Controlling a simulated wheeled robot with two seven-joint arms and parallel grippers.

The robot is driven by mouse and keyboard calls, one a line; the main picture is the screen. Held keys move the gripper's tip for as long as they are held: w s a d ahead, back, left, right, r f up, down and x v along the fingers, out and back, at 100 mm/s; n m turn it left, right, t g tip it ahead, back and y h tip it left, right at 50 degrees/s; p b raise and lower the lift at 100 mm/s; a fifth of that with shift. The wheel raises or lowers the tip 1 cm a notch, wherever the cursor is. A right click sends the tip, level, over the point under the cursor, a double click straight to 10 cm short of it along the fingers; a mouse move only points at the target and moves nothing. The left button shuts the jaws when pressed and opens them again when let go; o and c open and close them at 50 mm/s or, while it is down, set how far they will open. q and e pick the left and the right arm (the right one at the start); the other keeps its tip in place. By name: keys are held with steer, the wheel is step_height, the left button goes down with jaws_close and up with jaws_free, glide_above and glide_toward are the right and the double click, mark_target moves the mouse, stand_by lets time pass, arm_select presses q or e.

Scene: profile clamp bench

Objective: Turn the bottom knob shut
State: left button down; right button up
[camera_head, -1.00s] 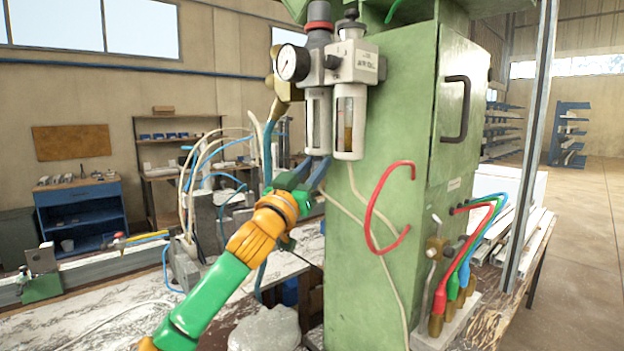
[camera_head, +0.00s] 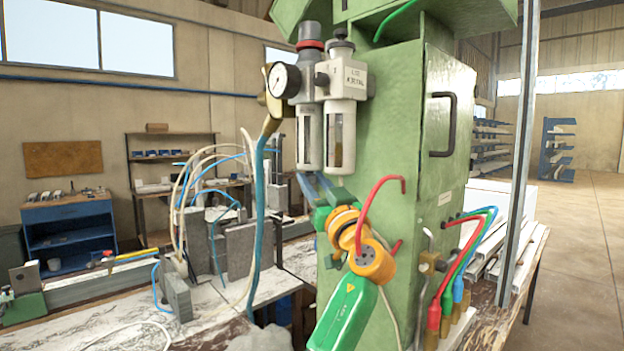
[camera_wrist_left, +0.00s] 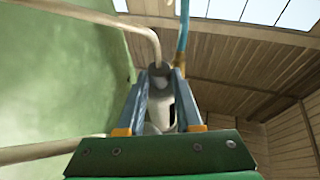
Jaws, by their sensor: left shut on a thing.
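The air filter unit has a grey bowl (camera_head: 310,138) with a clear window on the left and a second bowl (camera_head: 341,140) on the right. My left gripper (camera_head: 312,178) comes up from below to the underside of the left bowl. Its two blue-grey fingers are shut on the bottom knob, which they mostly hide in the head view. In the left wrist view the fingers (camera_wrist_left: 161,75) close on a small grey part, with a pale bowl (camera_wrist_left: 160,102) showing between them. I cannot tell how far the knob is turned. My right gripper is not in view.
A round pressure gauge (camera_head: 284,80) sits left of the bowls. The green cabinet (camera_head: 405,150) stands close behind my left arm. A red hose (camera_head: 378,190) bends out near my wrist. A blue hose (camera_head: 258,210) hangs left of the gripper.

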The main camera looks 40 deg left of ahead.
arm_select(q)
steer(key=shift+w+n+g+y+p, duration=0.15)
steer(key=shift+n+g+y+p, duration=0.65)
steer(key=shift+g, duration=0.9)
steer(key=c, duration=0.8)
jaws_free()
steer(key=shift+o, duration=1.1)
steer(key=shift+a+f+h, duration=0.1)
steer(key=shift+h, duration=0.2)
steer(key=shift+a, duration=0.15)
steer(key=shift+f, duration=0.1)
